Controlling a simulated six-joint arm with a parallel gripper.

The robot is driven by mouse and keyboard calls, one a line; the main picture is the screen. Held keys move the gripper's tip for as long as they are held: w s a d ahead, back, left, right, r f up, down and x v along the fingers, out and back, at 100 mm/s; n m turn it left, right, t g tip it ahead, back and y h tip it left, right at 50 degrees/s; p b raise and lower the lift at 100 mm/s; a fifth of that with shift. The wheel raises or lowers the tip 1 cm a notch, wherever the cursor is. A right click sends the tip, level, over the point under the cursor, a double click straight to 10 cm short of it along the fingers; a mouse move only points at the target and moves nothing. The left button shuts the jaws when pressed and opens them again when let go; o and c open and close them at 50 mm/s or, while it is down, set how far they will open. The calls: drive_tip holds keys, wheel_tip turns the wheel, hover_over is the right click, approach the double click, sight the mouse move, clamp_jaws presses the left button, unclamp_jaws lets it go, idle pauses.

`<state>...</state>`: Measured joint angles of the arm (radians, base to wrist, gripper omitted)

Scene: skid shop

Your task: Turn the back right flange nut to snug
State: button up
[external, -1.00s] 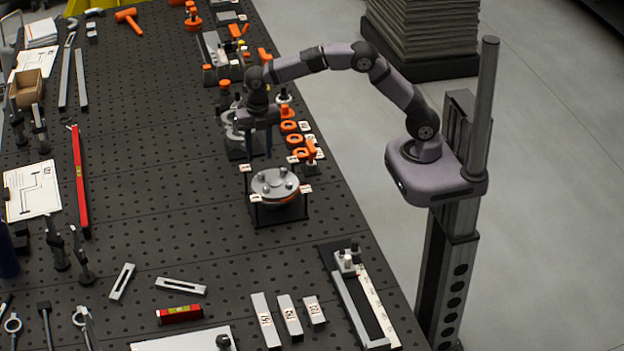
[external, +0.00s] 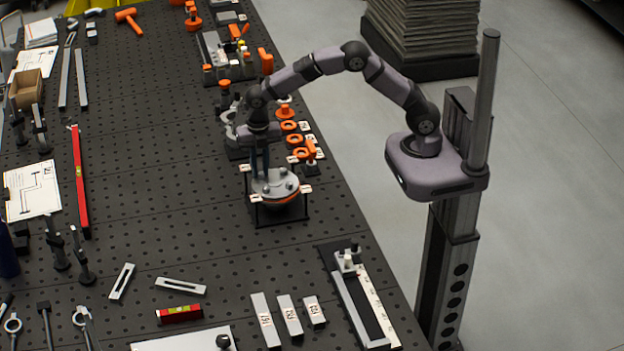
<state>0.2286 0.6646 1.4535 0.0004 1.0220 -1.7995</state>
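The round grey flange (external: 273,195) sits on a dark stand with small white labels at its corners. Several nuts or bolt heads stand on its top, including one at its upper edge (external: 283,172), one at the right (external: 290,186) and one at the front (external: 265,190). My gripper (external: 260,176) points down at the upper left part of the flange, with its dark fingertips at or just above the top face. The fingers hide what is between them, so I cannot tell whether they touch or hold a nut.
Orange rings (external: 293,138) and an orange-topped fixture (external: 306,152) stand close behind and right of the flange. A grey clamp fixture (external: 232,130) is behind my gripper. The board left of the flange is clear up to the red level (external: 80,180).

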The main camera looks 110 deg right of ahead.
clamp_jaws()
drive_tip(key=shift+m, duration=0.4)
drive_tip(key=m, duration=0.5)
drive_tip(key=shift+s, duration=0.1)
drive_tip(key=m, duration=0.6)
drive_tip(key=shift+a+p, duration=0.1)
drive_tip(key=shift+p, duration=0.25)
drive_tip(key=shift+r, duration=0.1)
drive_tip(key=o, duration=0.7)
unclamp_jaws()
drive_tip(key=shift+o, duration=0.2)
drive_tip(key=shift+s, duration=0.1)
